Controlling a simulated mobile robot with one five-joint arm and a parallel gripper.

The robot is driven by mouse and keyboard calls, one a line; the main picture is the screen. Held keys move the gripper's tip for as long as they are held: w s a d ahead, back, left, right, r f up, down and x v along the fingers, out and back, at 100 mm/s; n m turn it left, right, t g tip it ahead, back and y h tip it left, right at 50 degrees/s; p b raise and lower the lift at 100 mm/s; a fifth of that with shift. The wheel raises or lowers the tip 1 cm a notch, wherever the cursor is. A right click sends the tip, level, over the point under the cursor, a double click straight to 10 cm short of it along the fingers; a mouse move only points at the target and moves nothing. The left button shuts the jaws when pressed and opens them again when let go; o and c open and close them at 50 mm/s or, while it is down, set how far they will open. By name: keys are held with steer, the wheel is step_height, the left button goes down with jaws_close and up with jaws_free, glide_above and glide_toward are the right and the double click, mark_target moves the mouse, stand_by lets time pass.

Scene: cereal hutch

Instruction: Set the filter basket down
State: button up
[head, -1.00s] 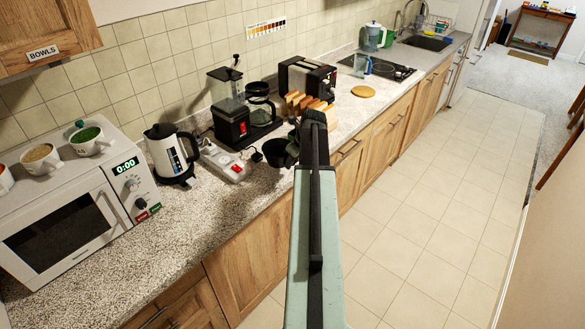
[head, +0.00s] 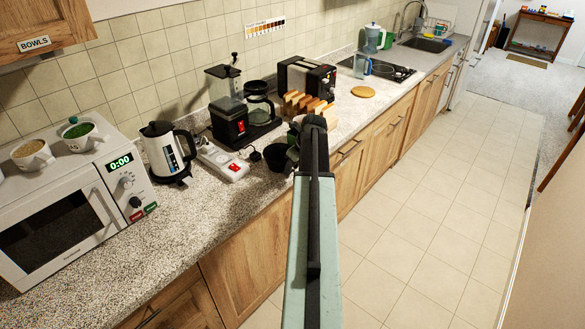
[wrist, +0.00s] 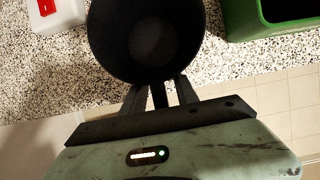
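The black filter basket (head: 276,157) shows beside the end of my arm in the head view, over the counter's front part. In the wrist view the round, dark basket (wrist: 147,40) fills the top middle, its inside facing the camera. My gripper (wrist: 160,97) has its two dark fingers on either side of the basket's black handle and appears shut on it. The gripper's fingertips are hidden behind my arm in the head view. Whether the basket touches the counter is unclear. The coffee maker (head: 229,124) with its glass carafe (head: 258,105) stands behind, near the wall.
A power strip (head: 222,160) with a red switch lies left of the basket. A kettle (head: 160,150) and microwave (head: 60,215) stand further left. Toast slices (head: 291,101) and a toaster (head: 306,77) are behind. A green container (wrist: 262,22) shows right in the wrist view.

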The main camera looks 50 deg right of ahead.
steer(key=p+v, duration=1.1)
steer(key=v, duration=0.1)
steer(key=shift+r, duration=0.25)
steer(key=shift+w, duration=0.1)
